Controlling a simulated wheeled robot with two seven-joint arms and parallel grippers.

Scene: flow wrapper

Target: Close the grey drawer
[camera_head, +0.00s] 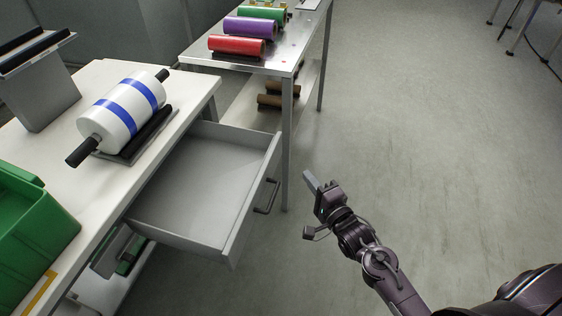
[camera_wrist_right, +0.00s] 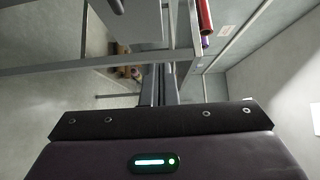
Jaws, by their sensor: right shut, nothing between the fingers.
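The grey drawer (camera_head: 190,200) is pulled far out from under the white table in the head view. It looks empty, and its dark handle (camera_head: 266,197) is on the front panel, facing right. My right gripper (camera_head: 308,178) is shut and empty, to the right of the drawer front and handle, with a visible gap in the picture. In the right wrist view its shut fingers (camera_wrist_right: 159,85) point away from the camera. My left gripper is not in view.
On the white table (camera_head: 105,75) are a white roll with blue bands (camera_head: 125,108) and a green bin (camera_head: 30,225). A metal table (camera_head: 283,62) with red, purple and green rolls stands behind the drawer, its leg near the drawer front.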

